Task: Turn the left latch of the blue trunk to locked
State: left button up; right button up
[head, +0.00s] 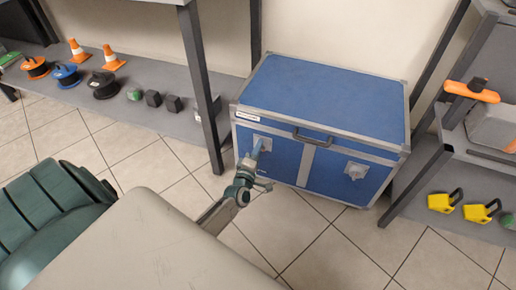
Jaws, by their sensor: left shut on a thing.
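The blue trunk (330,95) stands on the tiled floor with its lid down, grey metal edging and a dark handle (312,137) at the front. Its left latch plate (263,139) is on the front face, partly covered by my gripper. My left gripper (256,152) is at that latch, shut on its knob; the knob itself is mostly hidden, so its angle cannot be told. The right latch (355,171) shows clear, with nothing at it. My right gripper is not in view.
A low grey shelf (185,124) on the left holds cable reels, orange cones (112,58) and small blocks. A dark post (201,85) stands just left of the trunk. A right shelf holds yellow items (444,202). Tiled floor before the trunk is clear.

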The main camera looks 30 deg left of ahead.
pick_arm(q)
jog(key=shift+m, duration=0.6)
jog(key=o, duration=1)
jog(key=shift+c, duration=0.2)
jog(key=p+v, duration=0.2)
jog(key=v, duration=0.8)
jog(key=shift+s+p, duration=0.3)
jog(key=shift+s, duration=0.1)
jog(key=shift+d, duration=0.1)
